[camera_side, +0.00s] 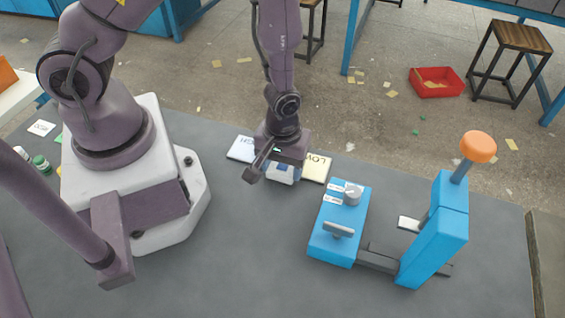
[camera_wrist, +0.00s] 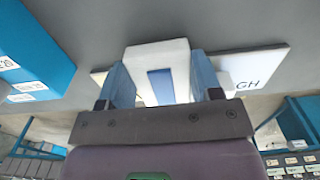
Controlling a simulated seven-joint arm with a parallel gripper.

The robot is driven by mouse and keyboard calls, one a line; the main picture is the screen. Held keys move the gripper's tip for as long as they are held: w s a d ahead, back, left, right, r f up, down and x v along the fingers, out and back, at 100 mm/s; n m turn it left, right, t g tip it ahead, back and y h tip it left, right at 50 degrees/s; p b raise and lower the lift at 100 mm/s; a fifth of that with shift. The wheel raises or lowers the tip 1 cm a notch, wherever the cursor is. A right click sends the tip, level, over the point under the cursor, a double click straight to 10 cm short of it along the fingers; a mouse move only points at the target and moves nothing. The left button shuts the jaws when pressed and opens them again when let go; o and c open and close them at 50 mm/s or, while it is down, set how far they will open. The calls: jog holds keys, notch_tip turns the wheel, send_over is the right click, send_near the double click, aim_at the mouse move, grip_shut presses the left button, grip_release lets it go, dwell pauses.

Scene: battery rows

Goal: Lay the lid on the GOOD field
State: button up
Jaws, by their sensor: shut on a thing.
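My gripper (camera_side: 282,165) points down at the middle of the table, beside my base. Its two fingers (camera_wrist: 160,82) are shut on a white block-like thing with a blue stripe (camera_wrist: 158,58). The thing also shows under the gripper in the side view (camera_side: 284,176); I cannot tell for sure that it is the lid, or whether it touches the surface below. It is between a white field ending in "GH" (camera_side: 240,148) and a cream field marked "LOW" (camera_side: 317,168). No field reading GOOD is legible; a small white card (camera_side: 41,127) at far left has unclear lettering.
A blue fixture (camera_side: 338,225) with a grey knob and handle stands to the right, beside a blue lever press (camera_side: 437,235) with an orange ball (camera_side: 478,147). Small green-capped things (camera_side: 41,164) stand at far left. The grey table's front middle is clear.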

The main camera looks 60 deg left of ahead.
jog(key=shift+f, duration=0.15)
jog(key=o, duration=1)
jog(key=shift+c, duration=0.2)
notch_tip(320, 180, up, 24)
jog(key=a+m+t+h, duration=0.1)
jog(key=a+m+t, duration=0.1)
jog(key=m+t, duration=0.15)
jog(key=s+a+r+m+t+y, duration=0.1)
jog(key=s+r+m, duration=0.4)
jog(key=r, duration=0.5)
jog(key=shift+s+a+r+m+t, duration=0.15)
jog(key=shift+s+a+m+t, duration=0.3)
jog(key=shift+s+a, duration=0.65)
jog(key=shift+w+a, duration=0.15)
